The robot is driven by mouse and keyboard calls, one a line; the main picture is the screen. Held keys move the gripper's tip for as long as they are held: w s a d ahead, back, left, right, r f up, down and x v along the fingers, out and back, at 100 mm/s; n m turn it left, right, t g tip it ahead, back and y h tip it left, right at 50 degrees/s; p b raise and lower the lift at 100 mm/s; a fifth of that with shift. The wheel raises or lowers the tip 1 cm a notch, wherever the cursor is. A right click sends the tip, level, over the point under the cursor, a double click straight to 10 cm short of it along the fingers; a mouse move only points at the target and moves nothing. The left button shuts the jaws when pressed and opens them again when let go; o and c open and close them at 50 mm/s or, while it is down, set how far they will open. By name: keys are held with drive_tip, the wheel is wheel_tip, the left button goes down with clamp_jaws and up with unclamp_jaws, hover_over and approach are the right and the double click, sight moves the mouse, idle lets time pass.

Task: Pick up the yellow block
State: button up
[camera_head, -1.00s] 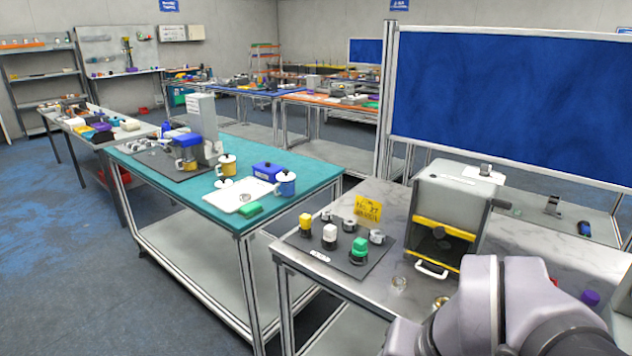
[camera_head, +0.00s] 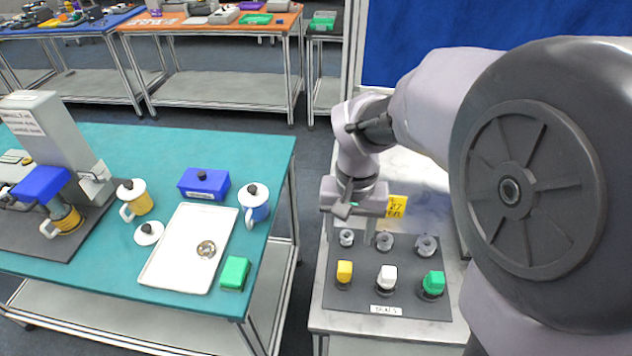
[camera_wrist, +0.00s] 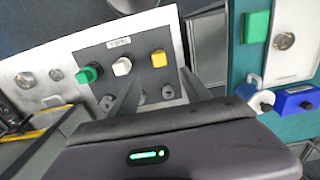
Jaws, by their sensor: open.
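The yellow block (camera_head: 344,269) stands on a dark round base at the left of the front row on a dark mat (camera_head: 365,300). In the wrist view the yellow block (camera_wrist: 158,58) shows just beyond and between my fingertips. My gripper (camera_head: 358,225) hangs above the back of the mat, apart from the block. In the wrist view its two fingers (camera_wrist: 158,80) are spread with nothing between them.
A white block (camera_head: 387,275) and a green block (camera_head: 433,281) stand right of the yellow one. Several grey metal fittings (camera_head: 384,241) sit behind them. A yellow sign (camera_head: 396,206) stands behind the mat. A teal table (camera_head: 110,280) with a white tray (camera_head: 165,277) is left, across a gap.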

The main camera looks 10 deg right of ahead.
sight(345, 266)
wheel_tip(345, 266, down, 14)
drive_tip(key=b, duration=0.5)
drive_tip(key=shift+f, duration=0.1)
drive_tip(key=shift+r, duration=0.2)
drive_tip(key=shift+c, duration=0.5)
clamp_jaws()
drive_tip(key=shift+r, duration=0.1)
